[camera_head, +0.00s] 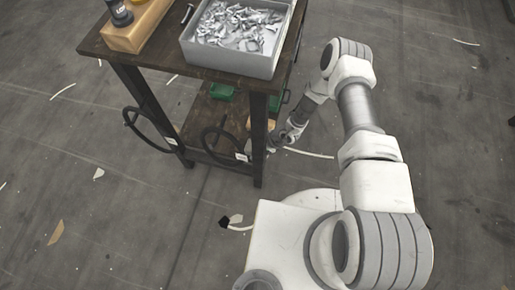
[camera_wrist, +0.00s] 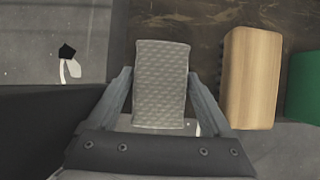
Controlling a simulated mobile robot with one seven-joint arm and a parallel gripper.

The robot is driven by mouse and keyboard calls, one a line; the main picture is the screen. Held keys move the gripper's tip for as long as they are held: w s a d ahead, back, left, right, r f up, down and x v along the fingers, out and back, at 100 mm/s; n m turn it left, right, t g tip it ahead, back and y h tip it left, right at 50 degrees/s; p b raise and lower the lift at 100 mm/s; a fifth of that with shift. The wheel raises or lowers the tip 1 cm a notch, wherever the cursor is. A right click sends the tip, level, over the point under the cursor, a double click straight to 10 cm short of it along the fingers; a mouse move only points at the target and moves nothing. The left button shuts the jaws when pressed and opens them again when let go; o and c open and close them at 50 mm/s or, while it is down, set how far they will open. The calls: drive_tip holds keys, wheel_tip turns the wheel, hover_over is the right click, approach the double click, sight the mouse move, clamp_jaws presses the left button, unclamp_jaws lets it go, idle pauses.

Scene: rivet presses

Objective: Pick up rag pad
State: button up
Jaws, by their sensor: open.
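The rag pad, a grey quilted rectangular block (camera_wrist: 161,85), lies on the dark brown lower shelf in the wrist view. My gripper (camera_wrist: 160,74) is open, with one finger along each side of the pad. The pad's lower part lies between the fingers. A narrow gap shows on each side, and I cannot tell whether either finger touches it. In the head view my arm reaches down to the lower shelf beside the table leg. There the pad cannot be made out.
A wooden brush-like block (camera_wrist: 252,78) lies close to the right finger, with a green object (camera_wrist: 304,86) beyond it. The table (camera_head: 160,66) carries a grey bin (camera_head: 228,63) of metal scraps. Its dark leg (camera_head: 259,140) and hanging black cables stand near my arm.

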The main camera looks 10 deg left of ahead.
drive_tip(key=c, duration=1)
drive_tip(key=shift+r+p, duration=0.3)
drive_tip(key=shift+r, duration=0.25)
wheel_tip(320, 180, up, 4)
drive_tip(key=shift+f+p, duration=0.2)
drive_tip(key=shift+p, duration=0.9)
drive_tip(key=w+d+r+p, duration=0.1)
drive_tip(key=d+r, duration=0.1)
drive_tip(key=d, duration=0.1)
drive_tip(key=w+d+r+p, duration=0.1)
drive_tip(key=d+r, duration=0.1)
drive_tip(key=d, duration=0.2)
drive_tip(key=d+r+p, duration=0.1)
drive_tip(key=d+r, duration=0.2)
drive_tip(key=d, duration=0.1)
drive_tip(key=shift+w+d, duration=0.2)
drive_tip(key=shift+w, duration=0.2)
drive_tip(key=shift+f, duration=0.1)
